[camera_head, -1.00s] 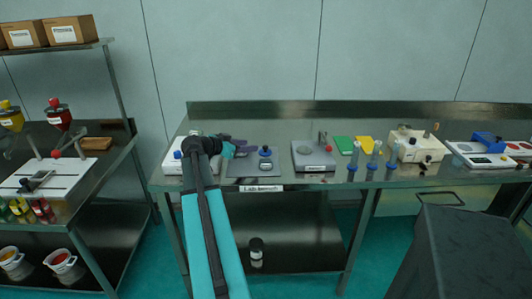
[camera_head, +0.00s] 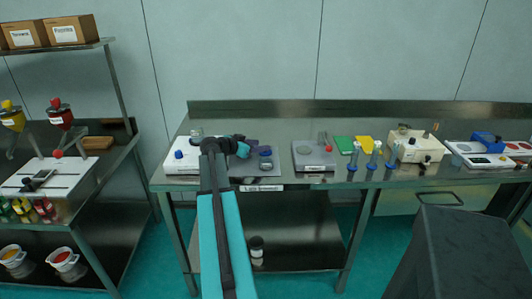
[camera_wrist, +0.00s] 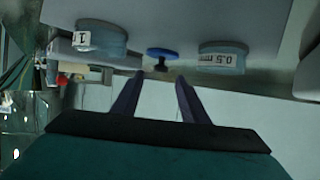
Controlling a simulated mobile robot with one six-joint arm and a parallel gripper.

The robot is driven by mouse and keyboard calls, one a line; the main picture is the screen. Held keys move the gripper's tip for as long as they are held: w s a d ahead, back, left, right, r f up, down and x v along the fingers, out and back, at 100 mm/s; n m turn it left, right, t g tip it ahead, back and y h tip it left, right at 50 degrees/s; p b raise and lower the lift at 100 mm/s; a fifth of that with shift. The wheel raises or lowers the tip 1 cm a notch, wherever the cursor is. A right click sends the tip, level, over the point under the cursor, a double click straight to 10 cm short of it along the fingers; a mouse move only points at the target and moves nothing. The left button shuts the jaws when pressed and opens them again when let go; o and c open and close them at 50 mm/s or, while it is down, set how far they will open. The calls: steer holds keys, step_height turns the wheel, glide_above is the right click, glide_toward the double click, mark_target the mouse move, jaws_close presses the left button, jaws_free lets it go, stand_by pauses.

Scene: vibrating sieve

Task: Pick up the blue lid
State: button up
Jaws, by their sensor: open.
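In the wrist view a blue lid (camera_wrist: 162,52), a thin disc with a dark knob, lies ahead of my gripper (camera_wrist: 160,84). The gripper is open, its two dark fingers apart, and the lid shows in line with the gap between them, apart from both. In the head view my gripper (camera_head: 250,149) is over the left part of the table, beside a small round item with a dark blue top (camera_head: 265,153). I cannot tell for sure that this is the same lid; my arm hides part of the area.
In the wrist view a round container marked 1 (camera_wrist: 102,38) and one marked 0.5 mm (camera_wrist: 223,57) flank the lid. In the head view a grey device (camera_head: 314,157) and blue-based tubes (camera_head: 372,160) stand to the right on the metal table (camera_head: 290,122).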

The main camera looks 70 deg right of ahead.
steer(key=shift+f+p+x, duration=0.1)
steer(key=shift+p+x, duration=0.4)
steer(key=shift+x, duration=0.75)
steer(key=shift+f+p+x, duration=0.15)
steer(key=shift+p+x, duration=0.3)
steer(key=shift+x, duration=0.85)
steer(key=shift+a, duration=0.15)
jaws_close()
steer(key=shift+r, duration=0.1)
steer(key=shift+r+b, duration=0.75)
steer(key=shift+r, duration=0.95)
steer(key=s+a+b, duration=0.1)
steer(key=s+a, duration=0.2)
steer(key=a, duration=0.1)
steer(key=s+a+r+b, duration=0.1)
steer(key=s+a, duration=0.2)
steer(key=a, duration=0.1)
steer(key=s+a+b, duration=0.1)
steer(key=s+a, duration=0.2)
steer(key=a, duration=0.1)
steer(key=shift+s+a+r, duration=0.2)
steer(key=shift+s+a, duration=0.15)
steer(key=shift+s, duration=0.05)
